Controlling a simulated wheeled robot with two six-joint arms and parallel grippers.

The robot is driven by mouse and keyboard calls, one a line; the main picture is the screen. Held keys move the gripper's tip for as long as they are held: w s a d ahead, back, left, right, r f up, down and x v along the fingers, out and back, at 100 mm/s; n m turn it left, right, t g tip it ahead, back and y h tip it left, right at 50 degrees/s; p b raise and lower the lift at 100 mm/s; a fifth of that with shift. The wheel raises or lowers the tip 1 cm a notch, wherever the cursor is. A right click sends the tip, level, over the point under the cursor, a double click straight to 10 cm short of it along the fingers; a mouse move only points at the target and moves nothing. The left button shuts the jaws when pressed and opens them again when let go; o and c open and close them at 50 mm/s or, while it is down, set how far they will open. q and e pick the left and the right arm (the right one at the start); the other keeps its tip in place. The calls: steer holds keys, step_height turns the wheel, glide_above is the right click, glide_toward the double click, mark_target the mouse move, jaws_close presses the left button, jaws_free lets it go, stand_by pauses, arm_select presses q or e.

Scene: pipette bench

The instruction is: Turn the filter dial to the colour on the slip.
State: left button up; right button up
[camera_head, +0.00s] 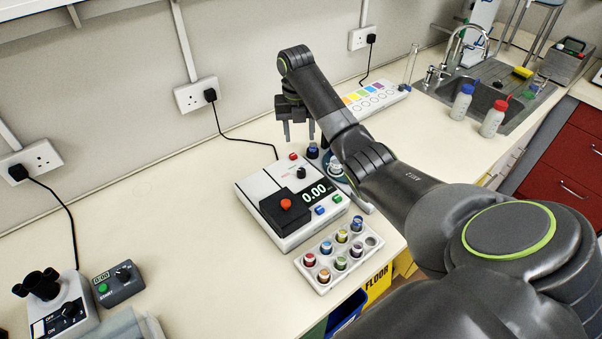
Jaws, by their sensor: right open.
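My right gripper (298,136) hangs fingers down behind the white meter (262,197), with its jaws apart and nothing between them. The meter has a 0.00 display, a red knob on a black block, and several coloured buttons. A small black knob (301,173) sits on its top near the display. Just right of the meter is a round teal-edged thing (331,176), partly hidden by my right arm. I cannot tell which of these is the filter dial. A panel with coloured squares (378,94) lies behind my arm. I cannot make out a colour slip. My left gripper is out of view.
A rack (313,277) of coloured-capped vials stands in front of the meter, near the bench edge. A timer (118,284) and a small black-topped device (62,309) are at the lower left. Two bottles stand by the sink (480,92). The left bench is mostly clear.

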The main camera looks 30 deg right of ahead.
mark_target(301, 170)
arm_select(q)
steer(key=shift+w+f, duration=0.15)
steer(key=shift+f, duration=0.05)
arm_select(e)
steer(key=f, duration=1.3)
steer(key=shift+d+f, duration=0.2)
steer(key=shift+f, duration=0.15)
arm_select(q)
steer(key=shift+p, duration=0.3)
arm_select(e)
steer(key=c, duration=1)
